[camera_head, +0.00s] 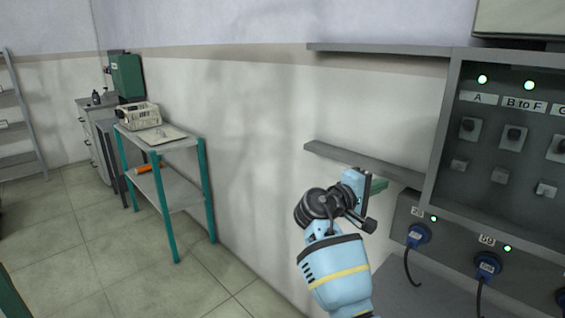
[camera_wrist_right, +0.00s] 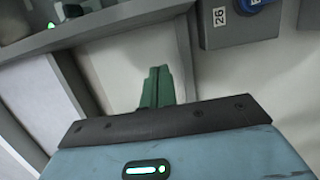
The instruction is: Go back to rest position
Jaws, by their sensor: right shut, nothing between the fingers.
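My right gripper (camera_head: 379,186) is in front of the wall, left of the grey control panel and just below a grey wall shelf. Its blue arm rises from the bottom of the head view. In the right wrist view its green fingers (camera_wrist_right: 157,87) are together with nothing between them. My left gripper is not in view.
The control panel (camera_head: 442,135) has switches, green lights and blue plugs (camera_head: 418,236) with hanging cables. The grey shelf (camera_head: 350,160) juts from the wall close to my right gripper. A teal-legged table (camera_head: 184,190) stands at left. The floor between is clear.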

